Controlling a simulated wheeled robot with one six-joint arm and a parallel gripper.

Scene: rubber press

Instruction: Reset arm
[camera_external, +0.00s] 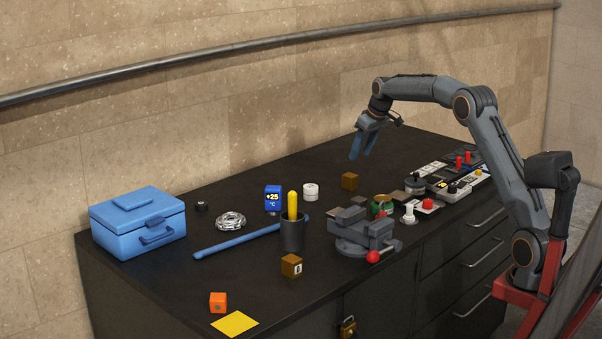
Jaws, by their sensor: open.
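My gripper (361,157) has blue fingers that point down and slightly left. It is open and empty, in the air above the back part of the dark bench. My arm reaches in from the right, bent at the elbow over the bench. A brown cube (349,181) lies on the bench below the gripper, apart from it.
The bench (160,270) holds a blue toolbox (138,222), a blue bar (238,241), a dark cup (292,234), a vise (362,232), a brown cube (291,265), an orange cube (218,302), a yellow square (235,323) and control panels (450,181). A wall pipe (250,41) runs behind.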

